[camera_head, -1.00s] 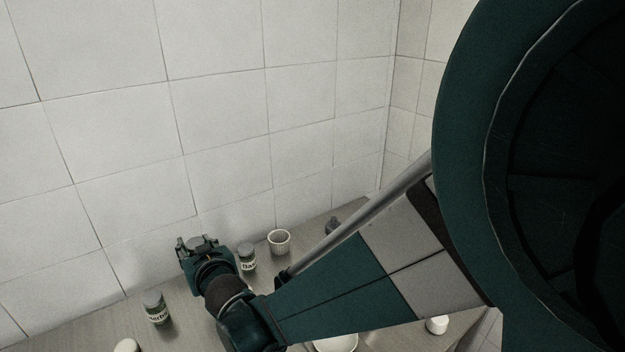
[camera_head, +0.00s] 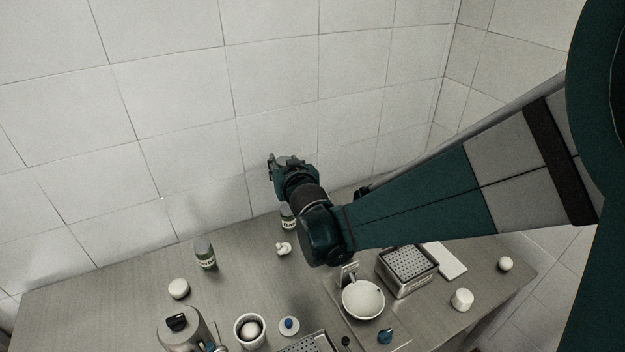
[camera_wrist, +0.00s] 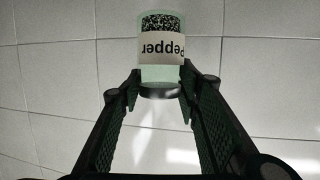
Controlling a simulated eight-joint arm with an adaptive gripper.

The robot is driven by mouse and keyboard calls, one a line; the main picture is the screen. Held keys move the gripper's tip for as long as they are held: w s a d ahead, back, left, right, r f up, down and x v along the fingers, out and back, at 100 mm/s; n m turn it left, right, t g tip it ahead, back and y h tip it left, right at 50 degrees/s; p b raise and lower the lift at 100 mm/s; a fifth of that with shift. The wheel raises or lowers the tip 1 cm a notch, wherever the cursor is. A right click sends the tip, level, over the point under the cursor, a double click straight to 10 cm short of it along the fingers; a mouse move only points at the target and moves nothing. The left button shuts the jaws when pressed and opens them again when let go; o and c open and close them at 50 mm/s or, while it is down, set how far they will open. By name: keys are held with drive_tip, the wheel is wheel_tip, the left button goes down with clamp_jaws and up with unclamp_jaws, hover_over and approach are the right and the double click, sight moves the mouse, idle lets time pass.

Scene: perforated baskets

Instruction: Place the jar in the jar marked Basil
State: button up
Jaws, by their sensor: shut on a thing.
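My gripper (camera_wrist: 160,92) is shut on a clear greenish jar (camera_wrist: 160,73) with a white label reading "Pepper". The label is upside down in the wrist view, and dark speckled contents show in the jar. In the head view my gripper (camera_head: 284,162) is in front of the tiled wall, above the counter; the held jar cannot be made out there. Below it, a jar with a dark top (camera_head: 288,217) stands upright on the counter, its label only partly readable and its right side close to my arm.
Another labelled jar (camera_head: 204,254) stands to the left. A white garlic-like thing (camera_head: 283,248), a white bowl (camera_head: 363,300), a perforated metal basket (camera_head: 432,272), a cup with an egg-like thing (camera_head: 236,333) and a metal pot (camera_head: 165,340) are on the counter. The left back counter (camera_head: 110,275) is clear.

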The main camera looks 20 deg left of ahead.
drive_tip(key=shift+f+b, duration=0.5)
drive_tip(key=shift+f, duration=2.45)
drive_tip(key=shift+f, duration=0.1)
drive_tip(key=shift+f+b, duration=0.35)
drive_tip(key=shift+f, duration=1.6)
drive_tip(key=shift+f, duration=0.15)
drive_tip(key=o, duration=0.9)
drive_tip(key=shift+o, duration=0.3)
drive_tip(key=shift+r, duration=0.2)
drive_tip(key=p+v, duration=0.1)
drive_tip(key=v, duration=1.1)
